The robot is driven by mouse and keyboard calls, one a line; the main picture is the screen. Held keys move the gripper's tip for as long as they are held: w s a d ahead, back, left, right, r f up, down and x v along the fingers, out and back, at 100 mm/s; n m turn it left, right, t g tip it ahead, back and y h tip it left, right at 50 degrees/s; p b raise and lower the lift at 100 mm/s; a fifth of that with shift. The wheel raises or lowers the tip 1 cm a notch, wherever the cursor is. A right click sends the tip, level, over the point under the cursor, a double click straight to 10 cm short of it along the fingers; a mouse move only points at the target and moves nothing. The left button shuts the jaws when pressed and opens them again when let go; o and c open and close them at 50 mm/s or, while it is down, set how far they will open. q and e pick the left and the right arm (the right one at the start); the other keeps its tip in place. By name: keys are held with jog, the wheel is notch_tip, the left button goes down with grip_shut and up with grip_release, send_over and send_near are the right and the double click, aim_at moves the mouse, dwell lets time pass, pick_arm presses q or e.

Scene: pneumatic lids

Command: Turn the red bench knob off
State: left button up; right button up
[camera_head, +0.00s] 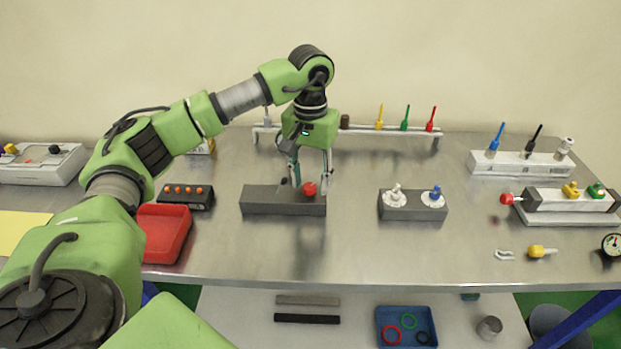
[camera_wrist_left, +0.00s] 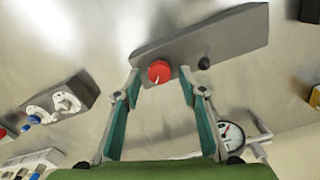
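The red bench knob (camera_head: 310,189) sits on the right part of a dark grey block (camera_head: 268,202) in the middle of the bench. A small black lever stands beside it on the same block. My left gripper (camera_head: 308,188) points down over the block, fingers spread. In the left wrist view the red knob (camera_wrist_left: 159,71) with a white pointer mark lies just beyond and between the open fingertips (camera_wrist_left: 158,78). The grey block (camera_wrist_left: 225,38) also shows there. I cannot tell whether a finger touches the knob. My right gripper is not in view.
A grey block with white and blue fittings (camera_head: 413,204) stands to the right. A red tray (camera_head: 166,232) and a black box with orange buttons (camera_head: 186,196) are on the left. A rail with coloured levers (camera_head: 380,131) runs behind. Bare bench lies in front of the grey block.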

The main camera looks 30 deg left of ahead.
aim_at(310, 185)
pick_arm(q)
notch_tip(310, 185, up, 12)
dwell(0.4)
dwell(0.5)
